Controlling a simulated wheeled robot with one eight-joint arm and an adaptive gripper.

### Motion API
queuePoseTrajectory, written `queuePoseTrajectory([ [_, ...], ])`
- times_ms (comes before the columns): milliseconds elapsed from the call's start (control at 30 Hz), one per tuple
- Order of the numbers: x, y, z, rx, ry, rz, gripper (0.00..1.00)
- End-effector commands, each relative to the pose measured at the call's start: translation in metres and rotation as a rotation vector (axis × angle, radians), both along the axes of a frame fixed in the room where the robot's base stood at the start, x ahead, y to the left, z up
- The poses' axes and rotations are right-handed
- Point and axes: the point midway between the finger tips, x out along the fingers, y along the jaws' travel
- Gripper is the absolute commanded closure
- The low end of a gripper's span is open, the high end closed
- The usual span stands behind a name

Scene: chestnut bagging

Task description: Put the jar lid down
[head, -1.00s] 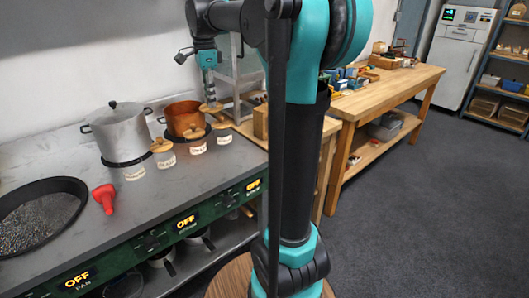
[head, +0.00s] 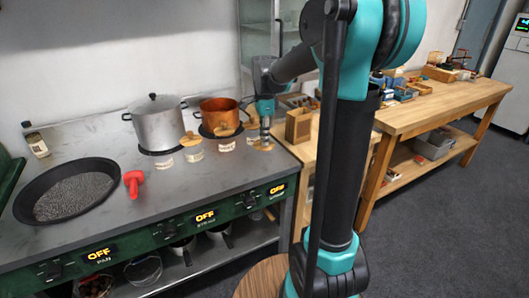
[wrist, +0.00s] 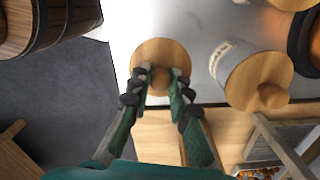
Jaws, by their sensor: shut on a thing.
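The round wooden jar lid (wrist: 160,53) is in my gripper (wrist: 160,78), whose fingers are shut on its knob in the wrist view. In the head view, my gripper (head: 265,136) points down and holds the lid (head: 264,146) at the right end of the metal counter (head: 215,178). The lid looks level and very low over the counter; I cannot tell whether it touches. Several glass jars with wooden tops (head: 193,149) stand left of it. A jar (wrist: 228,68) with a wooden top (wrist: 258,82) is right of the lid in the wrist view.
A grey pot (head: 158,125) and a copper pot (head: 218,112) stand behind the jars. A red-handled tool (head: 133,181) and a black pan (head: 28,205) are farther left. Counter in front of the jars is clear.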

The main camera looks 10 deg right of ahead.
Motion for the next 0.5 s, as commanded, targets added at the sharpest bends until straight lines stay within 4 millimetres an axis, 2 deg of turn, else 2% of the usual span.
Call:
queuePoseTrajectory([
  [100, 0.0, 0.0, -0.018, 0.0, 0.0, 0.0, 1.0],
  [267, 0.0, 0.0, -0.028, 0.0, 0.0, 0.0, 1.0],
  [500, 0.0, 0.0, -0.059, 0.0, 0.0, 0.0, 1.0],
])
